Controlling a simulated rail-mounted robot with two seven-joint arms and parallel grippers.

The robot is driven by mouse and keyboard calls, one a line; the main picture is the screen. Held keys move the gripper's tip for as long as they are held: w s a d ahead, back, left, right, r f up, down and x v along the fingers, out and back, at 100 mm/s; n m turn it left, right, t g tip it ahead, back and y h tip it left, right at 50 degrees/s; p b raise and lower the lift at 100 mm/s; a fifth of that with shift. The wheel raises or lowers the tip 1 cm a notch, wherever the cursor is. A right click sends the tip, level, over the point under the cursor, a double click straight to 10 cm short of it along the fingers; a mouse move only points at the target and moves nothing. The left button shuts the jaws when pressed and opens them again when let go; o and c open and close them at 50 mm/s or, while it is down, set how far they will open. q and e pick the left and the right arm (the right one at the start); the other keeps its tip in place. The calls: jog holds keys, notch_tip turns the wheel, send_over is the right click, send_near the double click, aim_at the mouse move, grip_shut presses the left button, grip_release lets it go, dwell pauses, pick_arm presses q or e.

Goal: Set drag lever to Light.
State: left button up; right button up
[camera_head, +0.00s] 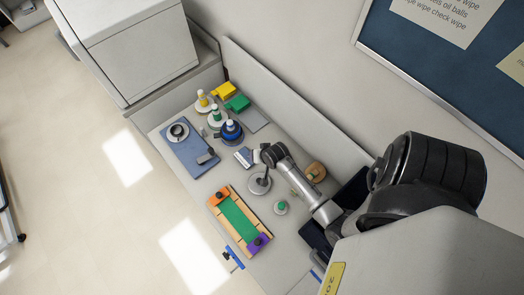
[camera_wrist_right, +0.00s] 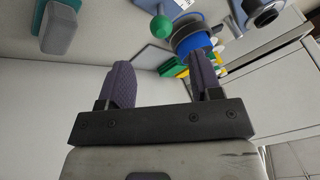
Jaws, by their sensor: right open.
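My right gripper (camera_head: 262,154) reaches in from the right over the middle of the bench. In the wrist view its two purple-grey fingers (camera_wrist_right: 162,80) stand wide apart with nothing between them. Beyond them are a green ball knob (camera_wrist_right: 161,27) and a blue round piece (camera_wrist_right: 194,40). I cannot tell for sure which part is the drag lever. A grey round base with an upright stem (camera_head: 260,184) stands just below the gripper in the head view. No Light marking can be read. My left gripper is not in view.
A blue mat (camera_head: 184,153) with a dark round cup lies at left. A wooden frame with a green strip (camera_head: 238,219) lies at the front. A blue round-based piece (camera_head: 231,131) and green and yellow pieces stand at the back left. A low wall (camera_head: 290,100) runs behind the bench.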

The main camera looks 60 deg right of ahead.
jog(key=shift+v, duration=1.15)
